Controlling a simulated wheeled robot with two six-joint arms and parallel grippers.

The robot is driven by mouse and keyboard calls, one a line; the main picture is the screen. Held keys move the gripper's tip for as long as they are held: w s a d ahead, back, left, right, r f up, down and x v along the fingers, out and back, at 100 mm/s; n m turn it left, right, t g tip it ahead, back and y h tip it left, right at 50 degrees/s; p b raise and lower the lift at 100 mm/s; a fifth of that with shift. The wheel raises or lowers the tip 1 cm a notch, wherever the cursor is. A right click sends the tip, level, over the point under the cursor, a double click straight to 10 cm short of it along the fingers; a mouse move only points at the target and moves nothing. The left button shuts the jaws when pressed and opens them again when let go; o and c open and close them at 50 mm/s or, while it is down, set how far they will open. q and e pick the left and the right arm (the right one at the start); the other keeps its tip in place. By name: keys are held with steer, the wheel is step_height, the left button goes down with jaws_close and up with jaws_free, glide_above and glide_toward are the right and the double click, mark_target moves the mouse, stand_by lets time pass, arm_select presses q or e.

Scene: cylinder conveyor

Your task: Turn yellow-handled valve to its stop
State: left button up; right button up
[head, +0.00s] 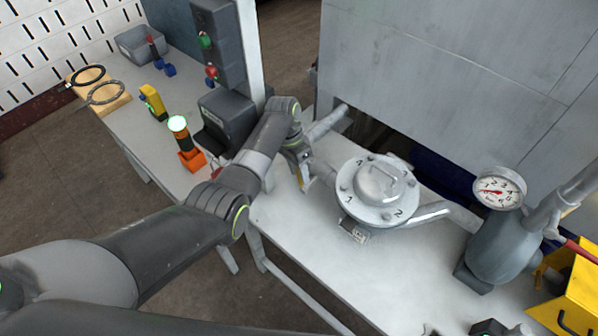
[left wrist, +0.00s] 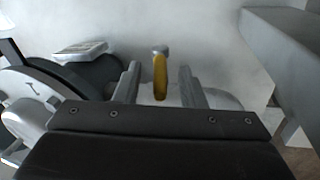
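The yellow valve handle (left wrist: 160,77) shows in the left wrist view as a narrow upright bar with a grey round end. In the head view a small yellow part of it (head: 301,180) shows at the pipe left of the flanged housing. My left gripper (left wrist: 160,84) is open, with one grey finger on each side of the handle. A gap shows on both sides, so the fingers do not appear to press on it. In the head view my left gripper (head: 302,168) is partly hidden by its own wrist. A dark and grey part at the bottom edge may be my right gripper (head: 488,327), mostly cut off.
A round flanged housing (head: 376,215) with numbers stands right beside the handle. A gauge (head: 498,189) and yellow box (head: 572,290) are farther right. A grey cabinet wall (head: 460,80) rises behind. A side bench (head: 175,92) holds a green-lit button post (head: 185,142). The table front is clear.

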arm_select(q)
steer(key=b+v, duration=0.1)
steer(key=v, duration=0.5)
steer(key=shift+r, duration=0.35)
steer(key=shift+w+a, duration=0.1)
